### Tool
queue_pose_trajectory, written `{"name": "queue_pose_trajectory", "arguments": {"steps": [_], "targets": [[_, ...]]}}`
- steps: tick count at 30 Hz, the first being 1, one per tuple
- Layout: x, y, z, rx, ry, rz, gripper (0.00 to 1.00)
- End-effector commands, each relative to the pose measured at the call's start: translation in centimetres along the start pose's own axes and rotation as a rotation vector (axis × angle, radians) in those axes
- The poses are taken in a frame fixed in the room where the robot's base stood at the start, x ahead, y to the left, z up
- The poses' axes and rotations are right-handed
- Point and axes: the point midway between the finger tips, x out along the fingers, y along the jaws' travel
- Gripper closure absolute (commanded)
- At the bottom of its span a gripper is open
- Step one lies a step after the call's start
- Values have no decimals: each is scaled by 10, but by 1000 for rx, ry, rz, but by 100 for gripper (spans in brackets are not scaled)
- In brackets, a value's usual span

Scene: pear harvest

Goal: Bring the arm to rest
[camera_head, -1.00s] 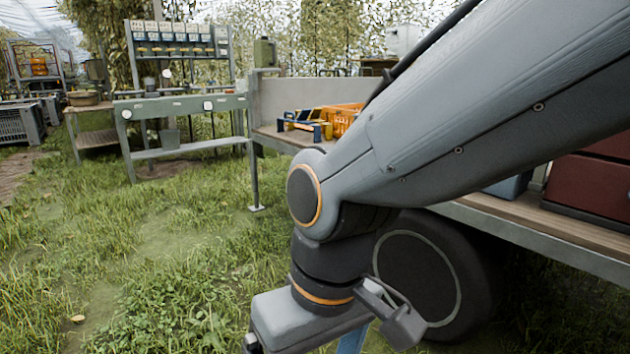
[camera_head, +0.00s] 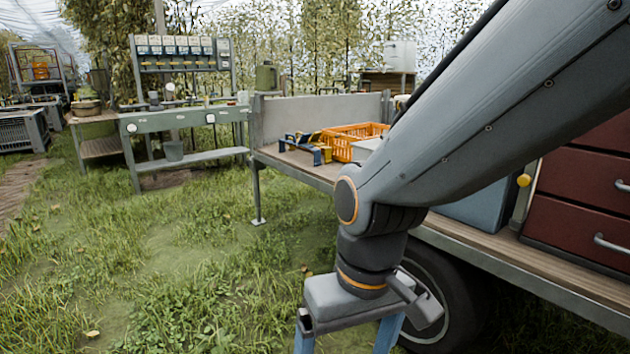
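My arm (camera_head: 470,130) reaches in from the upper right and bends at an elbow-like joint near the picture's middle. Below that joint, my gripper (camera_head: 346,340) points down, in front of the wagon's wheel. Its two blue fingers stand wide apart. Their tips are cut off by the bottom edge. Nothing shows between the visible parts of the fingers except grass and part of the wheel.
A wagon bed (camera_head: 470,235) runs behind my arm, carrying an orange crate (camera_head: 345,140), a blue-handled tool (camera_head: 305,148) and red drawers (camera_head: 585,205). A green bench (camera_head: 185,118) stands at back left. Grass (camera_head: 150,260) at left is open.

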Motion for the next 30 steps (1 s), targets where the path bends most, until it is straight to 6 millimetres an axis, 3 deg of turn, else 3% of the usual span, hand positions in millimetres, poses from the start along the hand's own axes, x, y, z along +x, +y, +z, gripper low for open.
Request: {"name": "queue_pose_trajectory", "arguments": {"steps": [1, 17, 30], "targets": [[-18, 4, 3, 22, -2, 5, 11], [-117, 60, 23, 209, -17, 54, 11], [-193, 103, 55, 355, -35, 82, 11]]}}
